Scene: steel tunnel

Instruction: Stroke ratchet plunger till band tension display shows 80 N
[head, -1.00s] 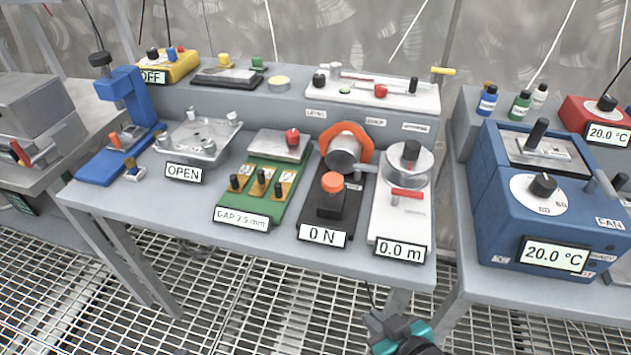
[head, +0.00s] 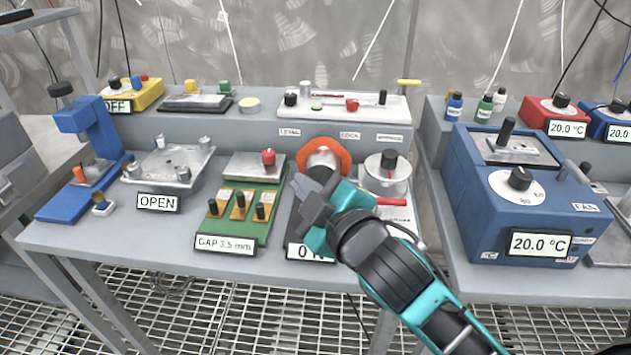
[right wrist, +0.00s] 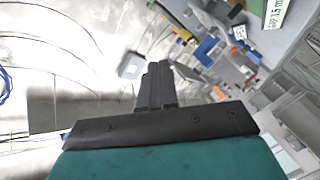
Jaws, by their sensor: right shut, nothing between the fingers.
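The band tension device is a black base with an orange ring (head: 340,150) at its back. Its display (head: 302,252) is partly covered by my arm; the visible part reads 0. The plunger with the orange cap, seen earlier on the base, is now hidden behind my right gripper. My right gripper (head: 308,188) is over the black base, its fingers shut and empty, pointing left. In the right wrist view the fingers (right wrist: 157,85) are together with nothing between them. I cannot tell whether the gripper touches the plunger. My left gripper is not in view.
A green gap device (head: 243,222) stands left of the base, with a red knob behind. A silver drum (head: 388,170) with a red handle is close on the right, partly behind my arm. A blue heater box (head: 530,200) stands on the right table.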

